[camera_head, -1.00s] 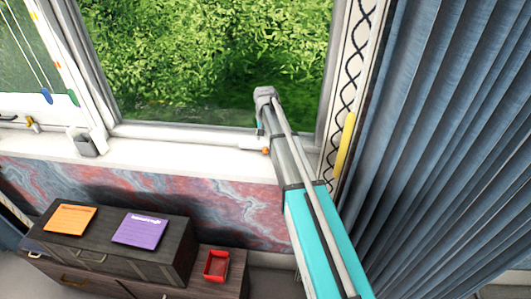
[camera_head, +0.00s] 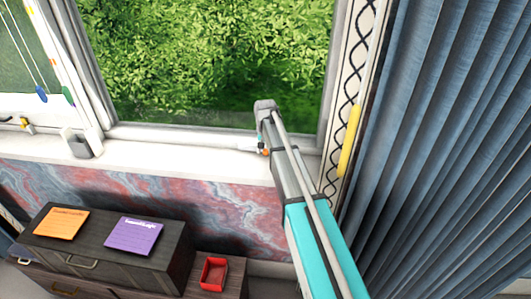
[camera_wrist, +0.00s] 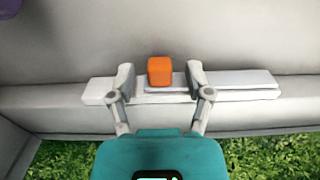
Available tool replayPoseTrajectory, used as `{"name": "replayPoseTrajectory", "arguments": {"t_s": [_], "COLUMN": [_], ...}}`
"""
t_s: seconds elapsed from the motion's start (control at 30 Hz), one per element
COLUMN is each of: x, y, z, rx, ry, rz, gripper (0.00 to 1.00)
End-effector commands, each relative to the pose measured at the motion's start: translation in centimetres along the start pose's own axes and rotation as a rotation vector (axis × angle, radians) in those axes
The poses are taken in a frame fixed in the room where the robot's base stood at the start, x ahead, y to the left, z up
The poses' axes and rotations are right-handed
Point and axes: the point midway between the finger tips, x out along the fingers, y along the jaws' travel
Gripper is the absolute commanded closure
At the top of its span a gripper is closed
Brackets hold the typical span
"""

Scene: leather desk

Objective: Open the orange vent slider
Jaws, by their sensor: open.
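The orange vent slider (camera_wrist: 160,70) is a small orange block on a white vent strip (camera_wrist: 240,84) along the window frame. In the wrist view it stands between the two fingertips of my gripper (camera_wrist: 159,80), with a gap on each side. My gripper is open, with grey fingers and a teal body. In the head view my arm reaches to the window's lower right, and a bit of the orange slider (camera_head: 265,152) shows beside my arm. Most of my gripper is hidden there.
A blue curtain (camera_head: 450,150) hangs close on the right, with a yellow bar (camera_head: 350,140) beside it. A dark cabinet (camera_head: 170,262) below carries orange (camera_head: 61,223) and purple (camera_head: 134,235) sheets; a red tray (camera_head: 214,273) stands beside them. The sill (camera_head: 190,165) is mostly clear.

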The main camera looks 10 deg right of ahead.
Motion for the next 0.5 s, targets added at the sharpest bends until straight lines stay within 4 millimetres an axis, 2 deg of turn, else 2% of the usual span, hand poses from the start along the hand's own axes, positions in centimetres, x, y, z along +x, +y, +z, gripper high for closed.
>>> {"name": "replayPoseTrajectory", "arguments": {"t_s": [0.33, 0.5], "x": [0.07, 0.07], "y": [0.02, 0.02], "z": [-0.01, -0.01], "rx": [0.0, 0.0], "ry": [0.0, 0.0], "rz": [0.0, 0.0], "gripper": [0.34, 0.66]}}
